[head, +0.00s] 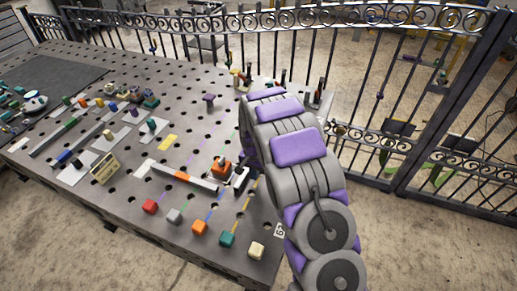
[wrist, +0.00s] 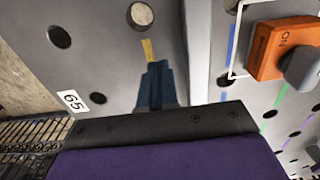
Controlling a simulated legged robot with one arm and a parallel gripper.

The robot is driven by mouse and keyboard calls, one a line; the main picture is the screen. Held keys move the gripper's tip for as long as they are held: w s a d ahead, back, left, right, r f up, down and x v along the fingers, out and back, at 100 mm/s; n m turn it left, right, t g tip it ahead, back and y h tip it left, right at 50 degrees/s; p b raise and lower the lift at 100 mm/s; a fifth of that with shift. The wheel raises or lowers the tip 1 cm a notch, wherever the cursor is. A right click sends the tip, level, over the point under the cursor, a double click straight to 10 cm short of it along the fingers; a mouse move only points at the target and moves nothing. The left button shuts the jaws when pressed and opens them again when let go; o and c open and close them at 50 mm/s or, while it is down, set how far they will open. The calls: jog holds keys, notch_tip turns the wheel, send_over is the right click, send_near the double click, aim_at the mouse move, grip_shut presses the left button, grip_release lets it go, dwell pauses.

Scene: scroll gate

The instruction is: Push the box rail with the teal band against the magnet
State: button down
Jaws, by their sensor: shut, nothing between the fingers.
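A short grey piece (head: 240,178) stands just right of the magnet. In the wrist view a grey bar (wrist: 208,60) runs beside my gripper (wrist: 157,70), between it and the magnet (wrist: 282,45), marked "ON". No teal band shows on this bar. My gripper is shut and empty, pointing down near a yellow line. A farther rail has a green-looking band (head: 71,123).
Red (head: 150,206), grey (head: 174,216), orange (head: 199,228), teal (head: 227,239) and cream (head: 257,250) blocks line the front edge. A label 65 (wrist: 72,100) is near my gripper. An iron fence (head: 380,150) stands behind.

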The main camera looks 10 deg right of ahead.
jog(key=shift+f, duration=0.8)
jog(key=shift+r, duration=0.25)
jog(key=shift+w+a, duration=0.1)
jog(key=shift+a, duration=0.05)
dwell(0.6)
jog(key=shift+w+a+p, duration=0.25)
jog(key=shift+w+a, duration=0.4)
jog(key=shift+a, duration=0.25)
jog(key=shift+w+a+p, duration=0.2)
jog(key=shift+w+a, duration=0.5)
jog(key=shift+a, duration=0.2)
jog(key=shift+w+a+p, duration=0.25)
jog(key=shift+w+a, duration=0.4)
jog(key=shift+a, duration=0.25)
jog(key=shift+d, duration=0.1)
jog(key=shift+s+d, duration=0.75)
jog(key=shift+d, duration=0.15)
